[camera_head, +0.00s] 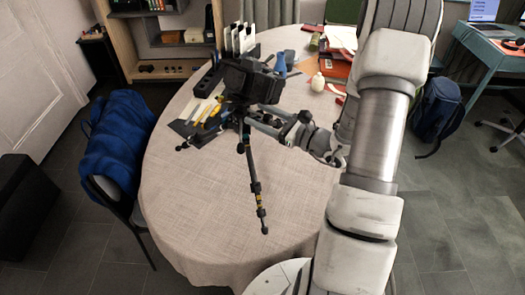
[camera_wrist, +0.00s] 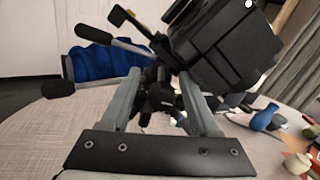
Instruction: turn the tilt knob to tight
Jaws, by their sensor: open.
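A black camera (camera_head: 250,80) sits on a small black tripod (camera_head: 252,175) on the round table. The camera fills the upper right of the wrist view (camera_wrist: 225,45). My gripper (camera_head: 250,117) reaches in from the right to the tripod head, just below the camera. In the wrist view, its two grey fingers (camera_wrist: 159,76) stand apart on either side of the dark tripod head. A dark knob-like part (camera_wrist: 160,96) shows between them; I cannot tell if it is the tilt knob, or whether a finger touches it. A dark handle (camera_wrist: 105,42) sticks out to the left of the head.
The round table (camera_head: 185,215) has a beige cloth, clear at the front. Pens and tools (camera_head: 208,112) lie left of the tripod. A blue vase (camera_head: 280,64) and red books (camera_head: 338,65) stand behind. A chair with a blue jacket (camera_head: 115,140) is at the left.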

